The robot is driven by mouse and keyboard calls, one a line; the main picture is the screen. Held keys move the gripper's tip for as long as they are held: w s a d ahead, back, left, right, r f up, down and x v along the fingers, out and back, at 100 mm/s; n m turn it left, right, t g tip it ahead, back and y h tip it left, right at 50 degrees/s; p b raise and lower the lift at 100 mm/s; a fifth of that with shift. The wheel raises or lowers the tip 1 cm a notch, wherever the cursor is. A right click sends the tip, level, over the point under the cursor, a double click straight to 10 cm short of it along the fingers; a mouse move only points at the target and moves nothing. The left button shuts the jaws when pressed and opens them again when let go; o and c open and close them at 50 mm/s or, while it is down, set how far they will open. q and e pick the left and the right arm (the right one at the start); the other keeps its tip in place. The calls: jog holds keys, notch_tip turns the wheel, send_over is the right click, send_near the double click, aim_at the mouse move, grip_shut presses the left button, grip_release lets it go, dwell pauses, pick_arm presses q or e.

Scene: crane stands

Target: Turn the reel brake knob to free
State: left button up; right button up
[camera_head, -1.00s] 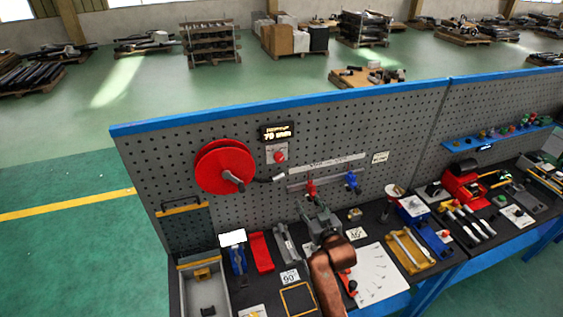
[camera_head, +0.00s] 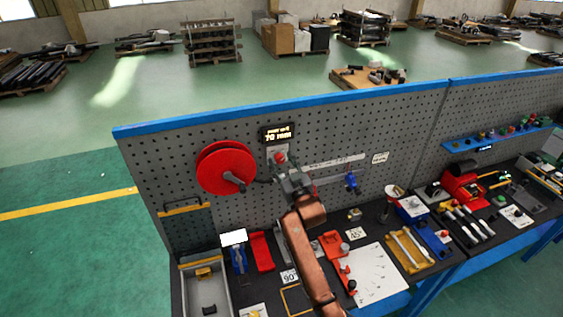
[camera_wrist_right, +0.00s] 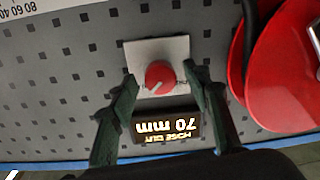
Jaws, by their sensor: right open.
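The reel brake knob is a red round knob (camera_wrist_right: 160,77) with a pale pointer line, on a light square plate (camera_wrist_right: 138,48) on the pegboard. In the head view the knob (camera_head: 280,157) shows just beyond my right gripper (camera_head: 283,168). In the right wrist view the open fingers of my right gripper (camera_wrist_right: 158,88) stand either side of the knob, with a gap on each side. I cannot tell how deep they reach. The red reel (camera_head: 226,167) with its crank hangs left of the knob. My left gripper is not in view.
A lit display reading 70 mm (camera_head: 278,133) sits above the knob. A scale rail (camera_head: 335,164) and a blue clamp (camera_head: 351,181) are to the right. The bench below carries a grey tray (camera_head: 207,292), a red block (camera_head: 261,251) and several tools.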

jog(key=shift+w, duration=0.1)
jog(key=shift+c, duration=0.6)
jog(key=c, duration=1)
jog(key=n+p, duration=0.1)
jog(key=n, duration=0.3)
jog(key=n+p, duration=0.1)
jog(key=n, duration=0.4)
jog(key=n+p, duration=0.1)
jog(key=n, duration=0.3)
jog(key=shift+a+n+h+p, duration=0.1)
jog(key=shift+n+h+p, duration=0.5)
jog(key=shift+n, duration=1.7)
